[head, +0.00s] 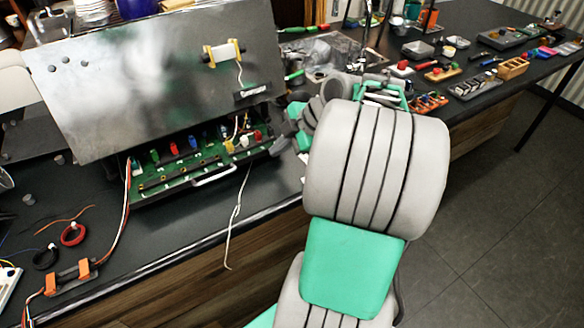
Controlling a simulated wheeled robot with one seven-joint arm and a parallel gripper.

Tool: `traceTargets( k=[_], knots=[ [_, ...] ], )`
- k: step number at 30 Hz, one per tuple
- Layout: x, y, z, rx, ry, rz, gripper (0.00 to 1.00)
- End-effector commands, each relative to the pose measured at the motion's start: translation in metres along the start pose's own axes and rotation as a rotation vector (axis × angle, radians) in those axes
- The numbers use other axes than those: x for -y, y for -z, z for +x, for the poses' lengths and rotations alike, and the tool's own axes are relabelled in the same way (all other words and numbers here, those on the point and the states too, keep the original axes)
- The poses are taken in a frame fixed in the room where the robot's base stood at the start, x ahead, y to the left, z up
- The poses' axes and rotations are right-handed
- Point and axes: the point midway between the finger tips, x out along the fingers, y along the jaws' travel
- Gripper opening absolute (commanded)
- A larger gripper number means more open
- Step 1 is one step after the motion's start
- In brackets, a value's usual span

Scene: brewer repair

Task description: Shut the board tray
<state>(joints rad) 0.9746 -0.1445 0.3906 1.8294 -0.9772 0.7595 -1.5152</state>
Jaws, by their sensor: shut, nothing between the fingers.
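The board tray (160,187) holds a green circuit board with red, blue and green parts. It sticks out at the front of the brewer, below the raised metal panel (130,85). A pale handle (213,176) is on its front edge. My gripper (279,147) is just right of the tray, by its right front end, and is shut and empty. My own arm hides part of the gripper, and I cannot tell if it touches the tray.
A white cord (237,207) hangs over the bench's front edge. Orange and white wires (117,225) run from the tray's left side to an orange-ended part (75,273). Red and black wire coils lie at the left. Small parts trays (478,84) cover the right bench.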

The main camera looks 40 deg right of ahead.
Motion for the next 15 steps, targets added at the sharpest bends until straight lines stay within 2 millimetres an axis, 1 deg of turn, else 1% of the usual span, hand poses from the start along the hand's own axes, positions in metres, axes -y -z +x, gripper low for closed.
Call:
traceTargets(
  k=[1,6,9,12,15],
  knots=[
    [-0.010,0.000,0.009,-0.003,0.002,-0.003,0.00],
    [-0.044,0.000,0.026,-0.002,0.001,-0.001,0.00],
    [-0.062,0.000,0.034,-0.002,0.001,0.000,0.00],
    [-0.076,-0.001,0.041,-0.001,0.001,0.001,0.00],
    [-0.086,0.000,0.046,-0.001,0.001,0.001,0.00]
  ],
)
